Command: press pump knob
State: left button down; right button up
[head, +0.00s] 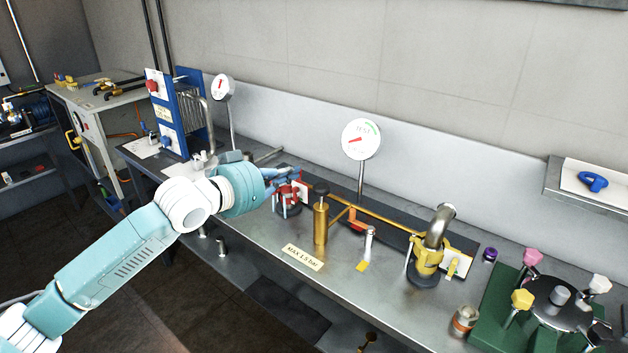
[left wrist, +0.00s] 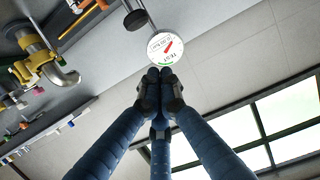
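The pump is an upright brass cylinder (head: 321,224) on the steel bench, topped by a dark round knob (head: 321,188). My left gripper (head: 298,177) is just left of the knob in the head view, with its blue fingers pointing toward it. A gap shows between them. In the left wrist view the three fingers (left wrist: 160,77) come together at their tips, with nothing seen between them. A dark piece beyond the tips there may be the knob, but I cannot be sure. My right gripper is in neither view.
A round gauge (head: 361,139) stands on a post behind the pump. A red fitting (head: 288,199) sits below my left fingers. A small valve lever (head: 368,243) and a bent metal pipe (head: 437,228) stand to the right. A "MAX 1.5 bar" label (head: 302,257) lies in front.

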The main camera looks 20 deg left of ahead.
pick_arm(q)
jog(key=p, duration=0.3)
send_over(314, 189)
jog(key=f, duration=0.2)
notch_tip(314, 189, down, 3)
jog(key=shift+p, duration=0.4)
jog(key=shift+f, duration=0.65)
